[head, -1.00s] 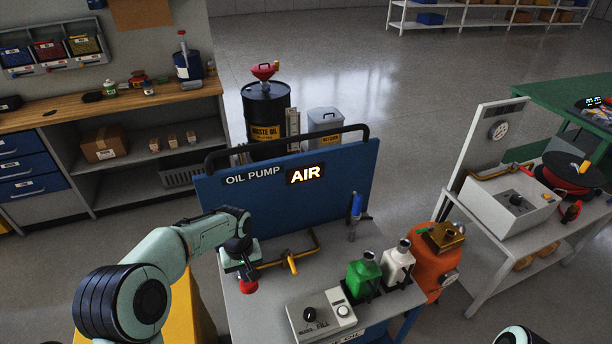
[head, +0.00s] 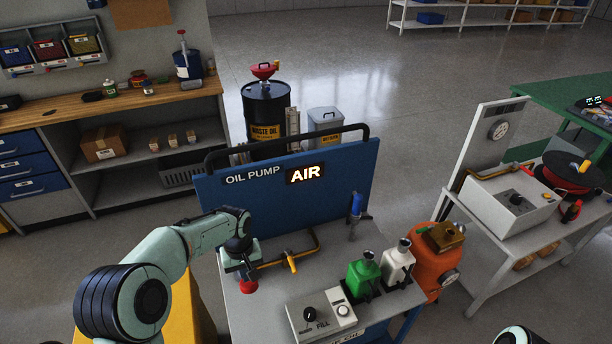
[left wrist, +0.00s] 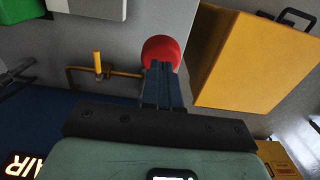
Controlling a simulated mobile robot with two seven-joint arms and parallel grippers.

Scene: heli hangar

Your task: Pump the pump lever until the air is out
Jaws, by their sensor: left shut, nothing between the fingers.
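The OIL PUMP stand has a blue back panel (head: 336,204) with a lit AIR sign (head: 305,175). A red knob (head: 248,287), apparently the end of the pump lever, shows at the left edge of the grey bench top. It also shows in the left wrist view as a red round end (left wrist: 161,48). My left gripper (head: 247,277) is shut and empty, its fingertips right at the knob. I cannot tell whether they touch it. The gripper hides the rest of the lever. My right gripper is out of view.
A brass pipe with a yellow handle (head: 292,262) runs behind the gripper. A FILL control box (head: 322,315), a green bottle (head: 364,272), a white bottle (head: 397,264) and a blue-handled tool (head: 356,206) stand on the bench. An orange tank (head: 434,266) stands to its right.

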